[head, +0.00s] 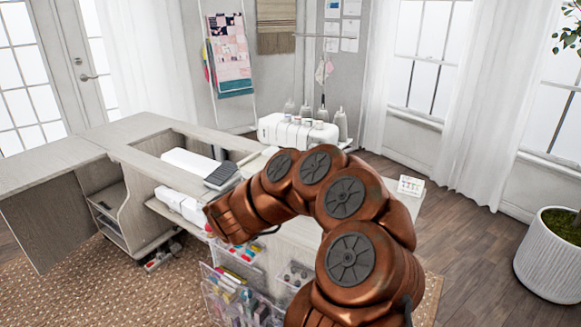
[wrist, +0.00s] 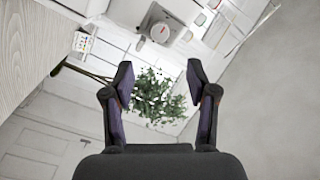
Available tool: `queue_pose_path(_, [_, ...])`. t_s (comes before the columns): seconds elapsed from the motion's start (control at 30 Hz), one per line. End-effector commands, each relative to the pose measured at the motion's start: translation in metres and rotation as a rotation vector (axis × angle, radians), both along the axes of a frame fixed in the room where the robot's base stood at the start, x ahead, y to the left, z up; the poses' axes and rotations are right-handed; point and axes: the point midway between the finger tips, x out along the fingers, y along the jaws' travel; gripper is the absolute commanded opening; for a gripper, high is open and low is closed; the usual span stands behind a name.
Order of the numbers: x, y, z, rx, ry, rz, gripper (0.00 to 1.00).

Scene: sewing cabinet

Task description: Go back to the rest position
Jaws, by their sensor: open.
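My gripper (wrist: 160,84) shows in the wrist view with its two dark fingers spread wide apart. Nothing is between them; a green plant (wrist: 155,98) shows far behind them. In the head view my copper-coloured arm arches over the front of the sewing cabinet (head: 92,133), and the gripper itself is hidden there. A pale wooden edge of furniture (wrist: 28,50) runs along the left of the wrist view.
A white serger (head: 298,132) with thread cones stands on the cabinet's far side. A white sewing machine (head: 182,206) sits in the cabinet opening. Clear bins (head: 235,290) hang at the front. A potted plant (head: 552,258) stands at right, with open wooden floor (head: 462,235) before it.

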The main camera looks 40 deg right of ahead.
Motion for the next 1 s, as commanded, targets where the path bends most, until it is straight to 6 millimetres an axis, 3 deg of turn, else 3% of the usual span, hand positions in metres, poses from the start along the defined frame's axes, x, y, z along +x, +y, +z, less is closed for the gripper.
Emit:
queue_pose_path(0.6, [0.0, 0.0, 0.0, 0.0, 0.0, 0.0, 0.58])
queue_pose_path(0.87, [0.046, 0.041, 0.031, 0.044, -0.014, 0.246, 0.58])
queue_pose_path(1.0, [0.074, 0.082, 0.052, 0.065, -0.002, 0.435, 0.58])
